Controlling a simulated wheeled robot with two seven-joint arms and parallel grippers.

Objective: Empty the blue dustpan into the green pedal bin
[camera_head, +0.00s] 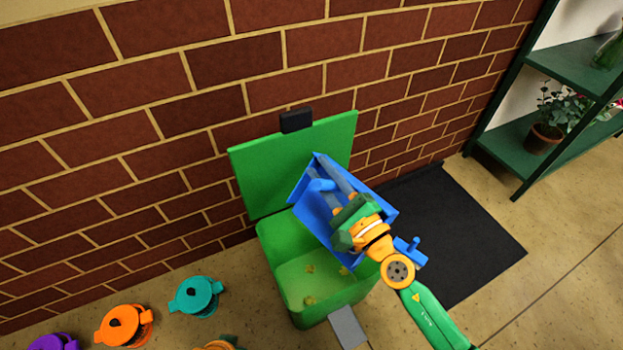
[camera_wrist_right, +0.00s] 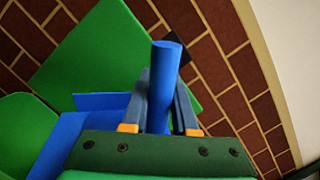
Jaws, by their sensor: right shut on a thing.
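The blue dustpan (camera_head: 314,209) is held tilted over the right part of the green pedal bin (camera_head: 284,239). My right gripper (camera_head: 340,203) is shut on the dustpan's handle; the right wrist view shows the round blue handle (camera_wrist_right: 166,85) between its two fingers. The bin's lid (camera_head: 262,165) stands open against the wall. A few small yellowish bits (camera_head: 310,299) lie inside the bin. My gripper and arm hide part of the dustpan, and I cannot tell whether anything is left in it. My left gripper is not in view.
A brick wall (camera_head: 190,120) stands behind the bin. A grey pedal (camera_head: 347,327) sticks out at its front. A black mat (camera_head: 455,235) lies to the right, near a green shelf (camera_head: 575,68) with a potted plant (camera_head: 545,138). Several coloured round objects, one teal (camera_head: 195,296), are at lower left.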

